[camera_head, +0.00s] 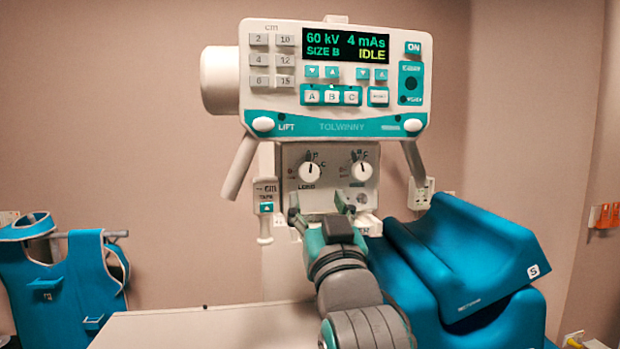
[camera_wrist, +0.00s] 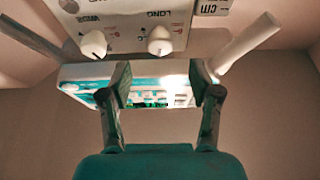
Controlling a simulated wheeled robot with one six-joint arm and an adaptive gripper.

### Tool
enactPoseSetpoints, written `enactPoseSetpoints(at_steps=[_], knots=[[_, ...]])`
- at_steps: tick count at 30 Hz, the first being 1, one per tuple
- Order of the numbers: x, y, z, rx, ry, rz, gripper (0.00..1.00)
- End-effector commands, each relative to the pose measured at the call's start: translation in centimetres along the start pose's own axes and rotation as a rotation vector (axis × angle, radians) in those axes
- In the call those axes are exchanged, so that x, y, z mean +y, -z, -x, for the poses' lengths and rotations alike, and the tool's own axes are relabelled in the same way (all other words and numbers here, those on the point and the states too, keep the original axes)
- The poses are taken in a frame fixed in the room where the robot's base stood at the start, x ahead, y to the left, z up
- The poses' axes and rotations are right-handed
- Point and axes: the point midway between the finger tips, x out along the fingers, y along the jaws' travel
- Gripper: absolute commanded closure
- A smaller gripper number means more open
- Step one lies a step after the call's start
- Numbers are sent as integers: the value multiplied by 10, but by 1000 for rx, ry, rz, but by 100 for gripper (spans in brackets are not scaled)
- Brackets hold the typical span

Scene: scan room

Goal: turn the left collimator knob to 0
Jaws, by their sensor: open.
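The left collimator knob (camera_head: 309,172) is a white round dial on a pale panel. A dark pointer mark on it points roughly upward; the scale around it is too small to read surely. The word LONG stands below it. The same knob shows upside down in the wrist view (camera_wrist: 160,42), above the gap between my fingers. The right knob (camera_head: 362,171) is a similar white dial, also in the wrist view (camera_wrist: 93,44). My gripper (camera_head: 319,211) is open and empty, just below the left knob in the head view. Both dark fingers show in the wrist view (camera_wrist: 161,84).
The control console (camera_head: 330,128) with a lit screen hangs above the knob panel, with a slanted handle (camera_head: 238,168) at left. A blue padded cushion (camera_head: 470,255) is close at right of my arm. A pale tabletop (camera_head: 200,328) lies below; a blue apron (camera_head: 65,280) hangs at left.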

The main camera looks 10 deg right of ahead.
Motion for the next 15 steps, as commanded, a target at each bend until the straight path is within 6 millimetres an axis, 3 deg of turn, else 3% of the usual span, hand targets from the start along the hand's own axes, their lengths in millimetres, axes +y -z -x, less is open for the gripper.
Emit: enactPoseSetpoints(at_steps=[9,15], knots=[[1,0,-56,0,-1,1,37],[0,0,-76,0,-1,1,37]])
